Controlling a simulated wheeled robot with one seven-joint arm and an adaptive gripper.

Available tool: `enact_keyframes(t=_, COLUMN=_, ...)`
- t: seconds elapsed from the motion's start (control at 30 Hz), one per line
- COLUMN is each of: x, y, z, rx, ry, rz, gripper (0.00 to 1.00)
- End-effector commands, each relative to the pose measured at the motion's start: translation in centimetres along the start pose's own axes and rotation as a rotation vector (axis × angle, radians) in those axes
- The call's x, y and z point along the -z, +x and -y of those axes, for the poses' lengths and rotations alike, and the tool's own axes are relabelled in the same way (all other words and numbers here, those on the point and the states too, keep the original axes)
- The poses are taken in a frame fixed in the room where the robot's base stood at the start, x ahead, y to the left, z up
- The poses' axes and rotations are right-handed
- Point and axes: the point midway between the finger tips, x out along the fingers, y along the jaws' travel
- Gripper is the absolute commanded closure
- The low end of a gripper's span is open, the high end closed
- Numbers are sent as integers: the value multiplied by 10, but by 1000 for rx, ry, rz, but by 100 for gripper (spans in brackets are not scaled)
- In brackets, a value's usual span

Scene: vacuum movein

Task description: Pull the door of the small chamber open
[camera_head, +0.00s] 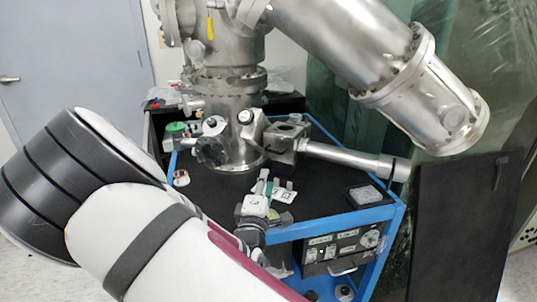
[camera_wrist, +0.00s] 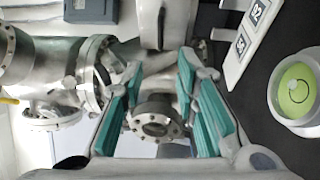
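The small chamber (camera_head: 284,150) is a steel block on the black cart top, beside the base of a tall steel column. A steel tube (camera_head: 350,160) runs from it to the right. I cannot tell for sure which part is its door. My gripper (camera_head: 264,185) is in front of and below the chamber, apart from it in the head view. In the wrist view my gripper (camera_wrist: 160,90) is open, its teal pads apart and nothing clamped. Between and beyond the pads show a bolted round flange (camera_wrist: 155,120) with an opening and a rounded steel part (camera_wrist: 151,22).
A large slanted steel cylinder (camera_head: 400,70) hangs at upper right. White marked cards (camera_head: 285,194) lie by my gripper. A black panel (camera_head: 458,230) stands at right.

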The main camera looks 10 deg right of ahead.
Motion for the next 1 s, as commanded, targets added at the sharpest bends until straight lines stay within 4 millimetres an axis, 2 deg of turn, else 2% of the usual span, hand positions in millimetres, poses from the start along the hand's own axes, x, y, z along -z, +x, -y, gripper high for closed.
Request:
enact_keyframes(t=0.17, x=-2, y=24, z=-1, rx=-2, ry=3, rz=4, gripper=72)
enact_keyframes(t=0.6, x=-2, y=107, z=0, rx=1, ry=5, rz=4, gripper=72)
enact_keyframes(t=0.8, x=-1, y=128, z=0, rx=2, ry=4, rz=2, gripper=72)
enact_keyframes(t=1.0, x=-1, y=135, z=0, rx=2, ry=3, rz=1, gripper=72)
